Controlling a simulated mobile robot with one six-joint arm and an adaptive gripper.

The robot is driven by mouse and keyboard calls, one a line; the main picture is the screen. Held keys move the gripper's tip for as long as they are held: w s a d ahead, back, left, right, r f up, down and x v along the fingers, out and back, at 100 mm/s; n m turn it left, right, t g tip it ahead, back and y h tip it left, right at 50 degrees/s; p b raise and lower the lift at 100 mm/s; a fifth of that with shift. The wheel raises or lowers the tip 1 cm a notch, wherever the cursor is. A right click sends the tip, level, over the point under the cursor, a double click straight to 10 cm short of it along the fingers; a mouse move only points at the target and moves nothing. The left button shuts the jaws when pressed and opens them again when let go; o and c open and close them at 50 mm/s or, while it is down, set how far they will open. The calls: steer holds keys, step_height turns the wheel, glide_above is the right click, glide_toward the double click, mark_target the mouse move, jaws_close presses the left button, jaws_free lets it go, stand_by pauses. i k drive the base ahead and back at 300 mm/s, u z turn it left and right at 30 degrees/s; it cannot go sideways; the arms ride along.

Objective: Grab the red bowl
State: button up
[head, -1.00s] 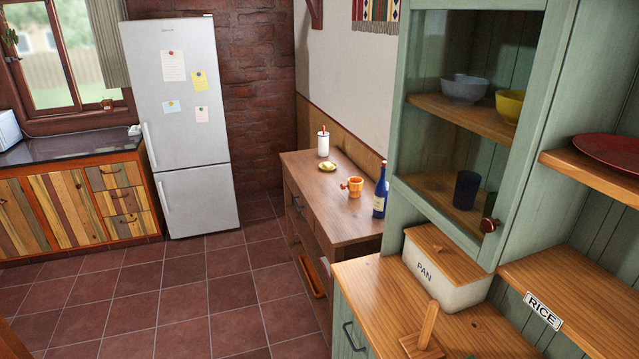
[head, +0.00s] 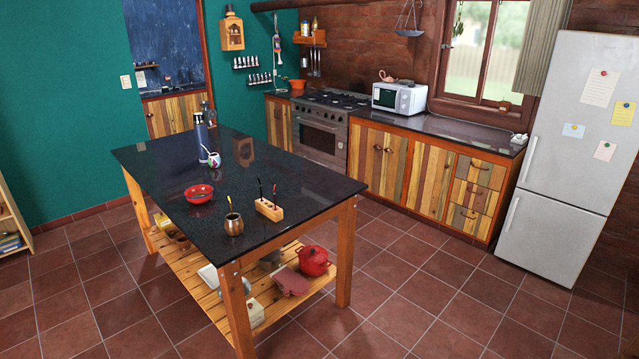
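A small red bowl (head: 199,194) sits upright on the black top of the kitchen island (head: 150,162), toward its left side. The bowl stands clear, with nothing touching it. My gripper is not in view.
On the island, a dark bottle (head: 200,137), a white mate cup (head: 214,159), a brown pot (head: 233,224) and a wooden holder (head: 269,209) stand near the bowl. A red pot (head: 314,261) is on the lower shelf. Tiled floor (head: 400,290) is open at the right front.

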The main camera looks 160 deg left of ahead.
mark_target(198, 194)
steer(key=u, duration=0.3)
steer(key=k, duration=0.25)
steer(key=u, duration=1.9)
steer(key=i, duration=0.1)
steer(key=u, duration=2.2)
